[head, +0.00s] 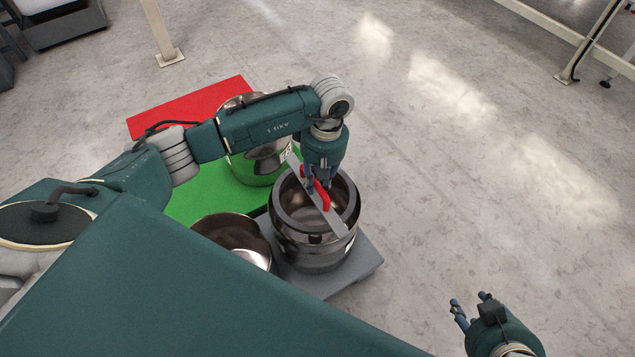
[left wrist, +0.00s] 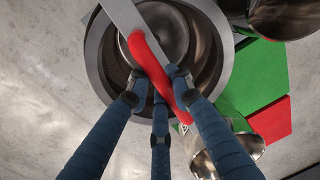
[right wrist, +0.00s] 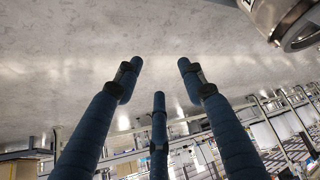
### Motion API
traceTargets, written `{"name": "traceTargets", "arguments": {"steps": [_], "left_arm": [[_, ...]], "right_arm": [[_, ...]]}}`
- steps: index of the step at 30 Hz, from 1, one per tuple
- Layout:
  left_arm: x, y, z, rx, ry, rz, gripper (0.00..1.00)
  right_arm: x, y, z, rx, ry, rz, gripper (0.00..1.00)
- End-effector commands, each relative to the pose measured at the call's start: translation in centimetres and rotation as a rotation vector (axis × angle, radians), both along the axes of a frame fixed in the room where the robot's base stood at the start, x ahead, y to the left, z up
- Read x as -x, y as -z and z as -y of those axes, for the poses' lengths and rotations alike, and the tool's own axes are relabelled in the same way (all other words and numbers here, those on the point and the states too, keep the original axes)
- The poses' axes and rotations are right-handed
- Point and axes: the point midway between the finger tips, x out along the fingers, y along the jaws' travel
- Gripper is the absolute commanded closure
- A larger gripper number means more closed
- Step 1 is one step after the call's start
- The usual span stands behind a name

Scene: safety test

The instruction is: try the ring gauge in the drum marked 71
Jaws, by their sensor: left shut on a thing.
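My left gripper (head: 318,186) is shut on the red handle (head: 322,194) of a flat grey bar (head: 332,217). The bar and handle also show in the left wrist view (left wrist: 150,62). The bar lies across a thick grey ring (head: 283,206) at the mouth of a dark shiny drum (head: 312,254); I cannot tell whether bar and ring are one piece, or whether they rest on the drum. No number shows on this drum. A second drum (head: 262,176) behind has a partly hidden label. A third, open drum (head: 232,232) stands left. My right gripper (head: 474,304) is open and empty.
The drums stand by a green mat (head: 200,196), a red mat (head: 190,108) and a grey platform (head: 357,268). My left arm hides part of the back drum. A pale frame post (head: 165,45) stands at the back.

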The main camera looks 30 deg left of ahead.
Motion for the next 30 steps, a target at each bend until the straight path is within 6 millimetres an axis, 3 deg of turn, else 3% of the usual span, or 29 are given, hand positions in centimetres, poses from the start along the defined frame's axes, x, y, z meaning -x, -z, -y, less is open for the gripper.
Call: {"name": "traceTargets", "arguments": {"steps": [30], "left_arm": [[-0.1,0.8,0.0,0.0,-0.001,0.002,1.0]], "right_arm": [[-3.9,-2.4,-1.3,-0.039,-0.014,0.179,0.6]]}}
